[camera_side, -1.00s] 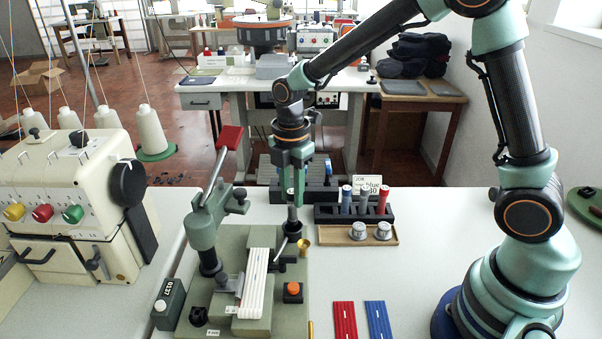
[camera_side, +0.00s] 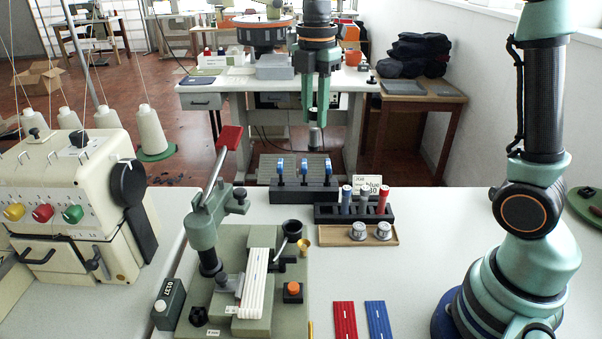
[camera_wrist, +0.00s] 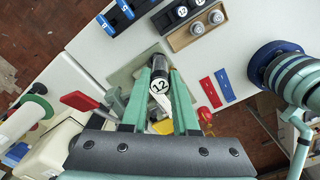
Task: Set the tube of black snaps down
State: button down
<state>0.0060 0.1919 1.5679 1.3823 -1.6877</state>
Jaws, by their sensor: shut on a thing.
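My gripper (camera_side: 316,118) is high above the back of the bench, fingers pointing down, shut on a dark tube (camera_side: 315,138). The tube hangs roughly upright, its lower end well clear of any surface. In the wrist view, the tube (camera_wrist: 158,62) is black and sits between my green fingertips (camera_wrist: 160,78), with a round white label reading 12. The tube's contents are not visible.
A black stand (camera_side: 318,193) with blue-topped pieces lies at the back.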

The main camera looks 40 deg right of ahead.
jog(key=d+f, duration=0.1)
jog(key=d, duration=0.4)
jog(key=shift+s+a+f, duration=0.1)
jog(key=shift+f, duration=4.75)
jog(key=shift+s+f, duration=0.1)
jog(key=shift+f, duration=4.75)
jog(key=c, duration=0.7)
grip_release()
jog(key=shift+f, duration=0.15)
